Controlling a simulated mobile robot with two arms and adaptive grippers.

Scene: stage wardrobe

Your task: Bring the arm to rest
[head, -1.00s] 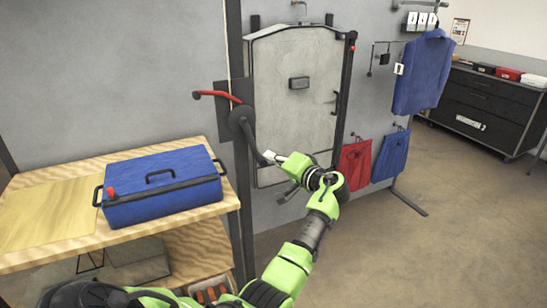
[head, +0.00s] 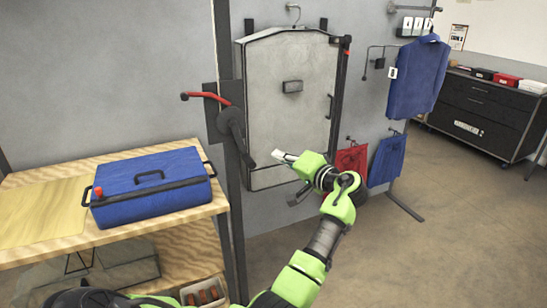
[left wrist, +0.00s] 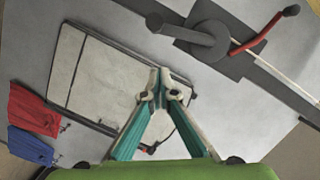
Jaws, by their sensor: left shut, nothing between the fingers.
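My left arm, green and black, reaches up from the bottom of the head view. Its left gripper (head: 283,157) is in front of the lower part of a grey garment-bag-like panel (head: 288,130) on the wall. The left gripper also shows in the left wrist view (left wrist: 161,82), with its fingertips together and nothing between them. A black crank with a red handle (head: 208,97) is mounted on a post left of the panel. It also shows in the left wrist view (left wrist: 268,36), apart from the fingers. My right gripper is not in view.
A blue case (head: 150,187) sits on a wooden bench (head: 40,222) at left. Red (head: 352,160) and blue (head: 387,160) cloths hang low on the wall, and a blue garment (head: 415,80) hangs above. A dark cabinet (head: 490,105) stands at back right. The floor at right is clear.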

